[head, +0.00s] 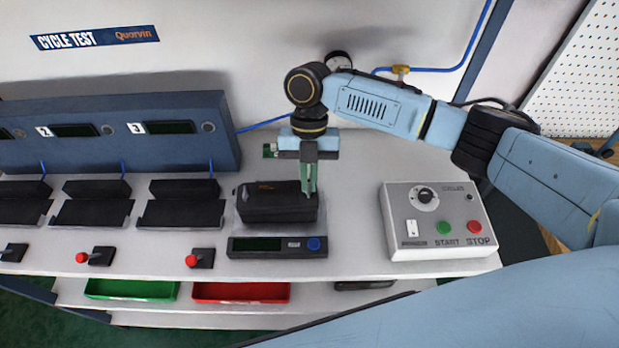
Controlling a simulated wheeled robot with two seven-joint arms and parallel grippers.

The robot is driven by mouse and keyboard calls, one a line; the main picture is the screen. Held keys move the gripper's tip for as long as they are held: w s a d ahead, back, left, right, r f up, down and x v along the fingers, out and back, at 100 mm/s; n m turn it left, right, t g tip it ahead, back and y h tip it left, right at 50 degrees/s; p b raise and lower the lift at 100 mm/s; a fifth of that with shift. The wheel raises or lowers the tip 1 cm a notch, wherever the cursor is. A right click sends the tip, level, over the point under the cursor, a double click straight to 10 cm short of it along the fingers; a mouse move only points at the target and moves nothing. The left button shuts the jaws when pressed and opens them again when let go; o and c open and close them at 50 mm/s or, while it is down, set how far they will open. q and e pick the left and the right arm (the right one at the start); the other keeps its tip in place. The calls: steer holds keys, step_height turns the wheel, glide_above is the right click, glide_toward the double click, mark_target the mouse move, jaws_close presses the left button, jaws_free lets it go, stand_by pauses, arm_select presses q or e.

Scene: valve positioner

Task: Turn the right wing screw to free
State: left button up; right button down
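The valve positioner is a dark box (262,208) on the light bench, in the middle of the head view. My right gripper (309,194) points down over the box's right end. Its two green fingers are close together, with their tips at the top of the box. The right wing screw cannot be made out; the fingers cover that spot. Whether the fingers hold it or stand around it cannot be told. My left gripper is not in view.
A display unit with a blue knob (314,243) lies in front of the box. A grey control box (437,222) with START and STOP buttons stands to the right. Black cradles (183,212) and red-knobbed levers (193,260) are left. Green (132,290) and red (240,293) trays sit below.

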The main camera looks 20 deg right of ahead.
steer(key=shift+n, duration=0.3)
steer(key=c, duration=1.6)
jaws_free()
steer(key=v, duration=1.3)
steer(key=shift+a+r+b, duration=0.15)
steer(key=shift+r+b, duration=0.1)
steer(key=shift+b, duration=0.2)
